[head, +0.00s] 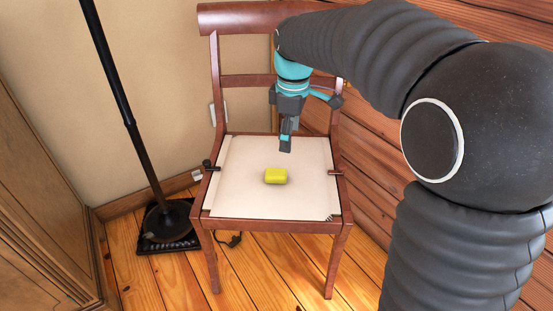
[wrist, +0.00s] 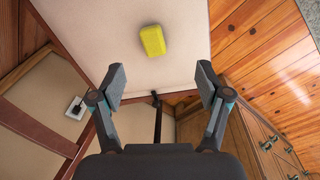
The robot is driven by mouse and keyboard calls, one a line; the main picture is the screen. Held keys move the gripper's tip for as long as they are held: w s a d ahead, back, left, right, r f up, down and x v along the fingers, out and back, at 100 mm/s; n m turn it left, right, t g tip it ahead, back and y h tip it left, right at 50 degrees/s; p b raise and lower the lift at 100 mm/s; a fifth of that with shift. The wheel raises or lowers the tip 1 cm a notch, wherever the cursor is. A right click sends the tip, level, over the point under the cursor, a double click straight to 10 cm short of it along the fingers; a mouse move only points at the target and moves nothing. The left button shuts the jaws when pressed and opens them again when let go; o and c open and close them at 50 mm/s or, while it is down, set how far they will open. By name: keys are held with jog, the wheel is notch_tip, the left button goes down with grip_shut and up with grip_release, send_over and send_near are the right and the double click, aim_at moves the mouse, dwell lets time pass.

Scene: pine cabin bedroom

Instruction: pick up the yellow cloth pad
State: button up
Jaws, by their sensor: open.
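The yellow cloth pad (head: 276,176) lies flat near the middle of the pale chair seat (head: 240,200). It also shows in the wrist view (wrist: 153,40), at the upper middle, beyond the fingertips. My gripper (head: 286,148) hangs above the seat, a little behind and to the right of the pad in the head view. In the wrist view my gripper (wrist: 161,80) has its two fingers wide apart, with nothing between them. The pad is apart from the fingers and fully in sight in both views.
The wooden chair's backrest (head: 240,18) rises behind the seat, close to my gripper. A black stand (head: 168,218) with a tall pole is to the left of the chair. A plank wall (head: 375,160) is to the right. The seat around the pad is clear.

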aim_at(276, 172)
jog(key=w+a+f+n, duration=0.2)
jog(key=w+a+n, duration=0.1)
jog(key=w+a, duration=0.1)
jog(key=shift+g, duration=0.4)
jog(key=f, duration=0.4)
jog(key=f+b, duration=0.1)
jog(key=f, duration=0.8)
jog(key=shift+s+d+f+b, duration=0.2)
jog(key=shift+d+f+b, duration=0.05)
jog(key=shift+d+b, duration=0.15)
jog(key=c, duration=1.1)
